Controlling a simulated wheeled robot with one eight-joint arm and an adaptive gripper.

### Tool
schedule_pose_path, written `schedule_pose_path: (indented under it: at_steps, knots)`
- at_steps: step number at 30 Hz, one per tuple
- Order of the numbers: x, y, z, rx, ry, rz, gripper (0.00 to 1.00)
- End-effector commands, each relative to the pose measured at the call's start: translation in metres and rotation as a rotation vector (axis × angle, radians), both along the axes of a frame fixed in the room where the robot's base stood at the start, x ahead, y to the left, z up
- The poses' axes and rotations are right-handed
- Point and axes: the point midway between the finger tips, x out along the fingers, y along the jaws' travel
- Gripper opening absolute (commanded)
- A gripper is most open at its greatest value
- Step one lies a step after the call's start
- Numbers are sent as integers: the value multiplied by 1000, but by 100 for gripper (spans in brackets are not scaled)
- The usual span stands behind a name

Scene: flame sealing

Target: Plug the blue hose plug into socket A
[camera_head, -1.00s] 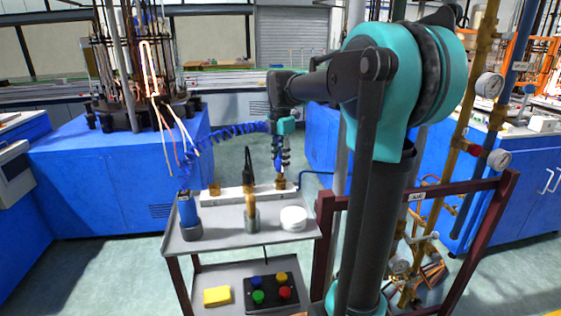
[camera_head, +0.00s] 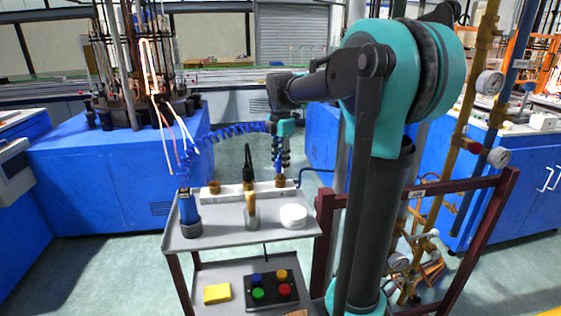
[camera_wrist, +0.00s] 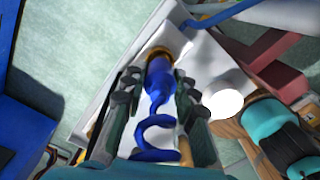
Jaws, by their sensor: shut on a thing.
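The blue hose plug (camera_wrist: 160,75) is between the fingers of my gripper (camera_wrist: 157,90), which is shut on it. Its coiled blue hose (camera_head: 232,130) runs off to the left in the head view. In the wrist view the plug's far end meets a brass ring (camera_wrist: 158,50); how deep it sits inside cannot be told. In the head view my gripper (camera_head: 281,160) points down, just above the right brass socket (camera_head: 280,182) on the white strip (camera_head: 231,193). A left brass socket (camera_head: 214,187) is free. No letter marking socket A is readable.
A black plug with a cable (camera_head: 248,172) stands in the strip's middle. On the grey cart top (camera_head: 220,235) are a blue torch-like cylinder (camera_head: 188,213), a brass-topped holder (camera_head: 251,212) and a white round dish (camera_head: 293,216). A dark red frame (camera_head: 326,215) stands to the right.

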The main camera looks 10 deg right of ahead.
Motion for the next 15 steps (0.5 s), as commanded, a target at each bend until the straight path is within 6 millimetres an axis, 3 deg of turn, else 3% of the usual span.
schedule_pose_path:
  at_steps: [15]
  knots:
    - [0, 0, -7, 0, 0, 0, 0]
